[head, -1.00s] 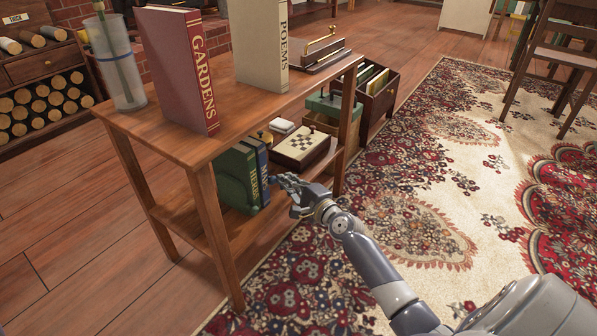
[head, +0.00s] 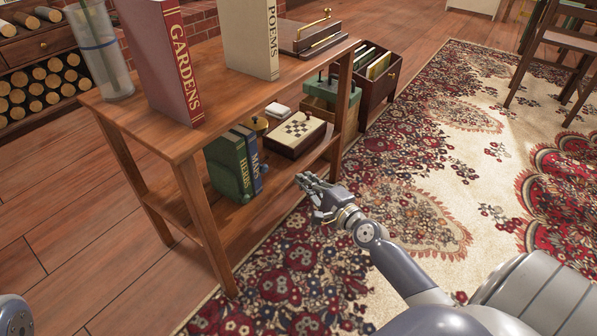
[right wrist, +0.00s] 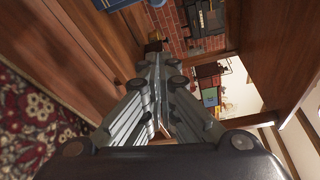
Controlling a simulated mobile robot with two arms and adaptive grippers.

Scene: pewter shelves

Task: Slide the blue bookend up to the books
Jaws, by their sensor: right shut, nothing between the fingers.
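The green HERBS book (head: 228,166) and the blue MAPS book (head: 251,160) stand upright side by side on the lower shelf of the wooden unit. My left gripper is out of view.
A chessboard box (head: 296,134) lies on the lower shelf behind and right of the books. The GARDENS book (head: 167,60), POEMS book (head: 252,38) and a clear vase (head: 100,55) stand on top. A front leg (head: 203,225) stands left of the books.

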